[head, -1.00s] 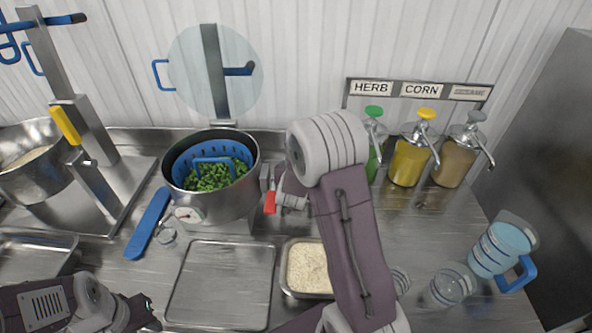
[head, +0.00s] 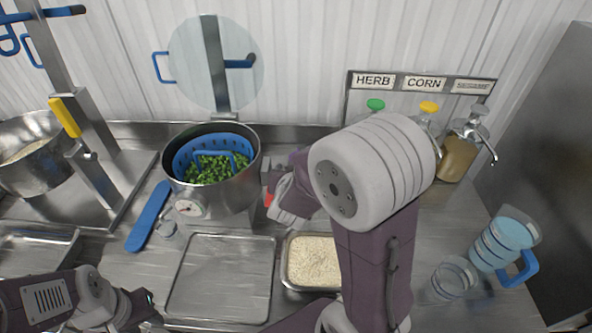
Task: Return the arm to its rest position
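My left arm comes in at the lower left, and its gripper (head: 150,308) is low over the counter by the front edge of the empty tray. Its fingers are dark and small, and I cannot tell whether they are apart. My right arm stands large in the middle right, with its big pale joint in front of the pump bottles. Its wrist points left beside the pot, and the fingers of the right gripper are mostly hidden behind the wrist.
A pot (head: 214,199) with a blue basket of green peas stands at the back. An empty tray (head: 221,285) and a tray of rice (head: 312,262) lie in front. A blue-handled jug (head: 503,243) and a clear cup (head: 453,278) stand right. A blue paddle (head: 148,217) lies left.

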